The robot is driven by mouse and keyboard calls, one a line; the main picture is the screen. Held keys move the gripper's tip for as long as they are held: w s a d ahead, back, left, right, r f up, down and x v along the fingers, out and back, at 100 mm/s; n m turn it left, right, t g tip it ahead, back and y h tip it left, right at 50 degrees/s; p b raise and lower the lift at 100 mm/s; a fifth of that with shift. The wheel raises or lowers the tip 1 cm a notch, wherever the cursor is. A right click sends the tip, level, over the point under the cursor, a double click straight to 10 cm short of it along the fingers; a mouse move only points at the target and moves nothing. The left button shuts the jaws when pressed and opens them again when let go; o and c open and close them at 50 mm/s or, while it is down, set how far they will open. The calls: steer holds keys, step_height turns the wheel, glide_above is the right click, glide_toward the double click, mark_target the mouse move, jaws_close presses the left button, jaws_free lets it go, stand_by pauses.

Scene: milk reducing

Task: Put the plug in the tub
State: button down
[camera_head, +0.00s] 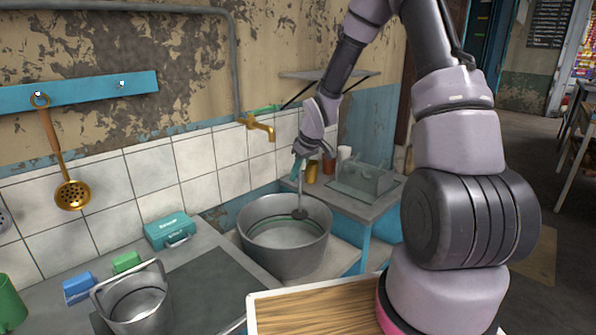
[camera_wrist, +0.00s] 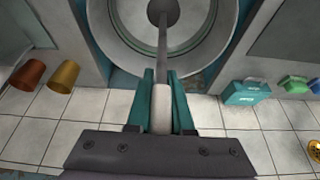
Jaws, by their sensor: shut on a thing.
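The plug (camera_head: 299,213) is a dark round disc on a long thin rod with a pale handle. My gripper (camera_head: 297,172), with teal fingers, is shut on the handle, and the rod hangs about upright below it. The tub (camera_head: 284,262) is a wide round grey metal vessel. The disc shows within the tub's opening, toward its back right. I cannot tell whether it touches the bottom. In the wrist view, my gripper (camera_wrist: 160,92) grips the pale handle, and the plug's disc (camera_wrist: 163,12) lies over the tub's inside (camera_wrist: 124,35).
A brass tap (camera_head: 258,127) juts from the tiled wall behind the tub. A metal bucket (camera_head: 138,306) and a teal box (camera_head: 170,231) stand left of the tub. A glassy case (camera_head: 365,182) and small cups stand on the counter to the right.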

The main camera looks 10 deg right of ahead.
mark_target(298, 210)
step_height(298, 210, down, 18)
steer(key=shift+f, duration=0.15)
stand_by(1.2)
steer(key=shift+f, duration=0.55)
stand_by(1.6)
steer(key=shift+c, duration=0.4)
jaws_free()
steer(key=shift+r, duration=3.8)
